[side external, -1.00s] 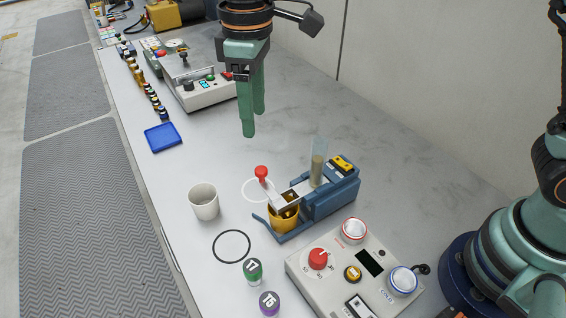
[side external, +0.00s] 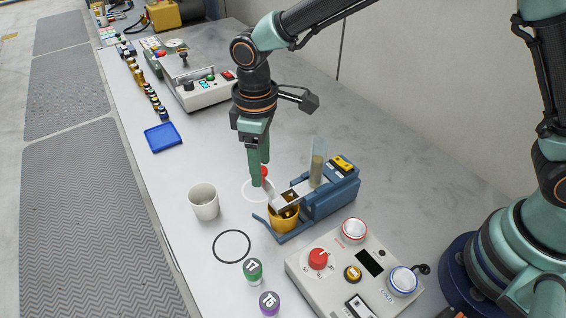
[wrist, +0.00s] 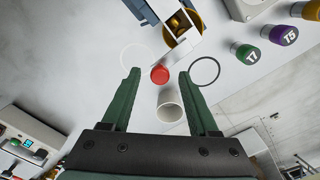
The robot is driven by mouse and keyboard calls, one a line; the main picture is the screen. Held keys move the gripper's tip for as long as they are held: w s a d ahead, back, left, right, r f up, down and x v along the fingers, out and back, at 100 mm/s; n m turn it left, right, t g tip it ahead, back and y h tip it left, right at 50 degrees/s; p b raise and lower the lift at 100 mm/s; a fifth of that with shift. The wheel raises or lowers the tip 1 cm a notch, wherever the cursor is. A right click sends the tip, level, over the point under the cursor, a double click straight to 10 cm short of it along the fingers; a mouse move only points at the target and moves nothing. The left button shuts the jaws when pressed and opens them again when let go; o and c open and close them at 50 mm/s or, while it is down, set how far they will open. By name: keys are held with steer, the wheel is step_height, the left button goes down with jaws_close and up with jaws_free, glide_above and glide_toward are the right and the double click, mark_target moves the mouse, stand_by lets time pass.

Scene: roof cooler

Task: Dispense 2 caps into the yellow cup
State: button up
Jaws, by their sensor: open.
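The yellow cup (side external: 284,218) sits in the blue dispenser (side external: 330,195), under its slide. It shows caps or similar yellow-brown pieces inside, and also shows at the top of the wrist view (wrist: 185,40). A clear tube (side external: 318,165) with tan contents stands on the dispenser. The slide ends in a red knob (wrist: 159,74), partly hidden behind my fingers in the side view. My gripper (side external: 259,180) points down at the knob. In the wrist view the fingers are apart, with the knob between and beyond their tips. I cannot tell whether a finger touches it.
A white cup (side external: 204,202) stands left of the dispenser, near a black ring (side external: 231,246) on the table. Green (side external: 252,270) and purple (side external: 269,303) capped vials and a control box (side external: 350,265) are in front. A blue tray (side external: 162,137) lies farther back.

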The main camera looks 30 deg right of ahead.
steer(key=shift+f, duration=0.2)
steer(key=shift+c, duration=0.2)
jaws_close()
steer(key=shift+r, duration=0.1)
stand_by(1.1)
